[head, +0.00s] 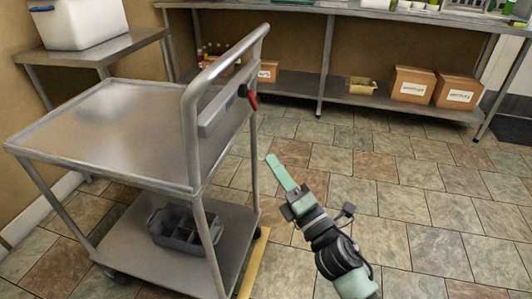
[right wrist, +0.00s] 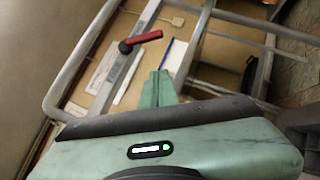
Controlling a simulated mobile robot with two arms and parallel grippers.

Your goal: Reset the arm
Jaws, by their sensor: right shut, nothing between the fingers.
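My right gripper (head: 274,161) is in the middle of the head view, to the right of the metal cart (head: 50,136). Its green fingers are together with nothing between them, and they point up and left toward the cart's handle side. In the right wrist view the shut fingers (right wrist: 158,88) show in front of the cart's frame and a red-handled lever (right wrist: 142,38). The gripper appears apart from the cart. My left gripper is not in view.
The cart's top is bare; a grey divided caddy (head: 186,231) sits on its lower shelf. A white bin (head: 78,22) stands on a side table behind. A long bench with cardboard boxes (head: 412,84) on its lower shelf lines the back. The tiled floor (head: 420,210) at right is clear.

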